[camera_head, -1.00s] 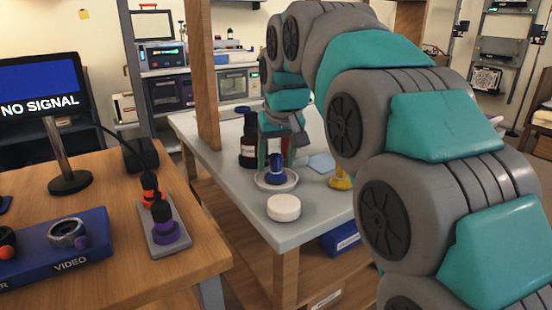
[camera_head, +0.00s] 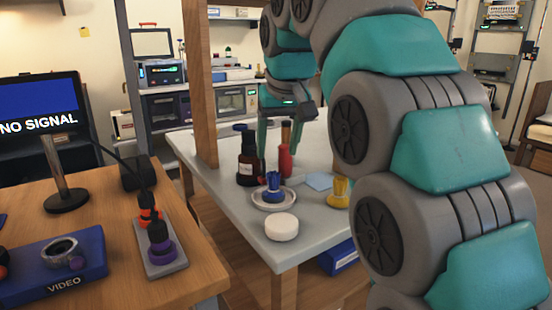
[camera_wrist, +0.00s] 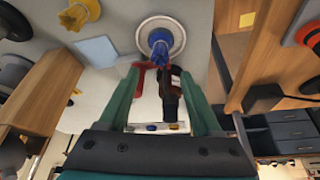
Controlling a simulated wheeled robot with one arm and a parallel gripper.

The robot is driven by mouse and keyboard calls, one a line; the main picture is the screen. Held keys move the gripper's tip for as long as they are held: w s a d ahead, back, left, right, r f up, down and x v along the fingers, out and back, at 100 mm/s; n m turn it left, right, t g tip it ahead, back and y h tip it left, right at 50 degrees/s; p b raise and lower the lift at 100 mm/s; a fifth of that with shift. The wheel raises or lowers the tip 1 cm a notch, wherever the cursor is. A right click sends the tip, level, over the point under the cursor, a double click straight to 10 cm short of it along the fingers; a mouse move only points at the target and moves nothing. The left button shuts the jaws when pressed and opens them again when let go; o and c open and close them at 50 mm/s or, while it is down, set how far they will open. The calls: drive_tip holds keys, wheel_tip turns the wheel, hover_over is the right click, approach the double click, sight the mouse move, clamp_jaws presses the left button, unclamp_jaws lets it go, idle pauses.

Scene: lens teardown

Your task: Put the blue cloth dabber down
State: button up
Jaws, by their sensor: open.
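The blue cloth dabber (camera_head: 273,186) stands upright on a round white dish (camera_head: 262,203) on the grey table. In the wrist view the dabber (camera_wrist: 160,44) stands in the dish (camera_wrist: 180,38), just beyond my fingertips. My gripper (camera_head: 280,148) is above and behind the dabber, apart from it. In the wrist view my gripper (camera_wrist: 162,76) has its two teal fingers spread, and nothing is held between them.
A dark bottle (camera_head: 247,165) and a red upright item (camera_head: 285,162) stand close behind the dish. A white round puck (camera_head: 281,227) is in front, a yellow dabber (camera_head: 338,193) and a light blue sheet (camera_head: 319,181) to the right. A wooden post (camera_head: 200,90) rises at left.

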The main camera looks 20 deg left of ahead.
drive_tip(key=shift+p+v, duration=0.55)
drive_tip(key=shift+v, duration=0.95)
drive_tip(key=s+d+f+m+g+h, duration=0.15)
drive_tip(key=s+d+f, duration=0.25)
drive_tip(key=d+f, duration=0.5)
drive_tip(key=s+d+f+m+g+h, duration=0.15)
drive_tip(key=s+d+f, duration=0.4)
drive_tip(key=d, duration=0.65)
drive_tip(key=s+d+f+m+g, duration=0.1)
drive_tip(key=s+d+f, duration=0.3)
drive_tip(key=s+f, duration=0.5)
drive_tip(key=s+d+f+m+g, duration=0.1)
drive_tip(key=s+d+f+m, duration=0.1)
drive_tip(key=s+d+f, duration=0.3)
drive_tip(key=s+f, duration=0.4)
drive_tip(key=s, duration=0.2)
drive_tip(key=shift+s+d+f+g+y, duration=0.2)
drive_tip(key=shift+s+d+g+y, duration=0.1)
drive_tip(key=shift+s+g, duration=0.1)
drive_tip(key=shift+o, duration=0.2)
